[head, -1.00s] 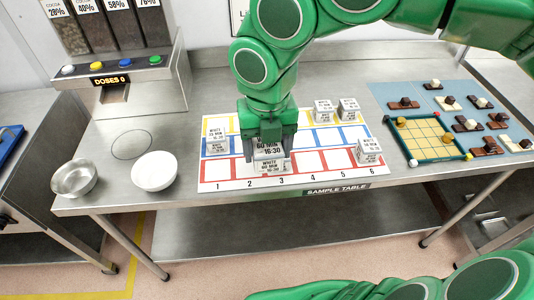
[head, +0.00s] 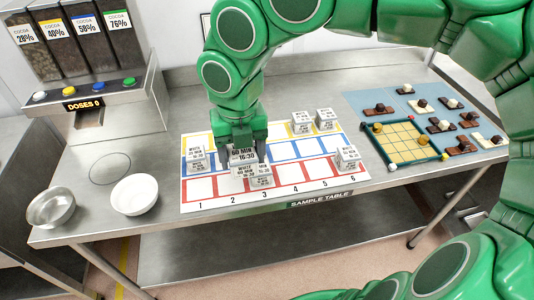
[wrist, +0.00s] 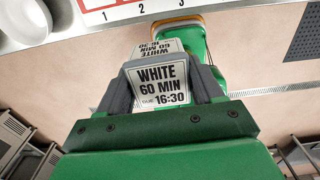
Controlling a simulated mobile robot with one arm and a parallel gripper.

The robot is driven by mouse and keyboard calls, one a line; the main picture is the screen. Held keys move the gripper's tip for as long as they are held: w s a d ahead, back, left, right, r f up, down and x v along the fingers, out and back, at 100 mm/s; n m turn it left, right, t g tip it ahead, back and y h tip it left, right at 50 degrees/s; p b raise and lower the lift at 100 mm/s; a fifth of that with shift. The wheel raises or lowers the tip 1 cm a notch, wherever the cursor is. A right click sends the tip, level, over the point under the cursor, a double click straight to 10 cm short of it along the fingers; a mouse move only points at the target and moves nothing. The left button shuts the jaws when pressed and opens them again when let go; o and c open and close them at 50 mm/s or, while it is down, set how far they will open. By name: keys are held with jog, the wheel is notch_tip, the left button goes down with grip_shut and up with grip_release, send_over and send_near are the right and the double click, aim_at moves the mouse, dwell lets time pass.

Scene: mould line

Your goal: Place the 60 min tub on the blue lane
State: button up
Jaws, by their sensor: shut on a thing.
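My gripper (head: 240,150) is shut on a white tub (head: 243,156), which reads WHITE 60 MIN 16:30 in the wrist view (wrist: 160,86). In the head view the held tub is over the lane board (head: 190,203), around columns 2 and 3, near the blue and red lanes. I cannot tell whether it touches the board. The board has a yellow lane at the back, a blue lane (head: 285,150) in the middle and a red lane in front. Another tub (head: 262,178) stands close at the right front of the held tub, near red column 3.
One tub (head: 196,160) stands at the board's left, near blue column 1. Two tubs stand at the back right (head: 302,123) (head: 326,119), another at the right end (head: 347,157). Two bowls (head: 50,208) (head: 135,195) are left. A green-framed grid (head: 403,145) is right. Blue squares between columns 4 and 5 look clear.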

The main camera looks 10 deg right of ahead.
jog(key=w+a+f, duration=0.1)
jog(key=w+f, duration=0.3)
jog(key=w, duration=0.2)
jog(key=w+a+f, duration=0.1)
jog(key=w+f, duration=0.4)
jog(key=w, duration=0.1)
jog(key=w+a+f, duration=0.1)
jog(key=w+f, duration=0.4)
jog(key=w, duration=0.1)
jog(key=shift+w+a, duration=0.15)
jog(key=shift+w, duration=0.25)
jog(key=shift+w+f, duration=0.2)
jog(key=shift+f, duration=1.6)
jog(key=o, duration=0.8)
jog(key=shift+f, duration=0.1)
jog(key=shift+o, duration=0.2)
jog(key=shift+a, duration=0.1)
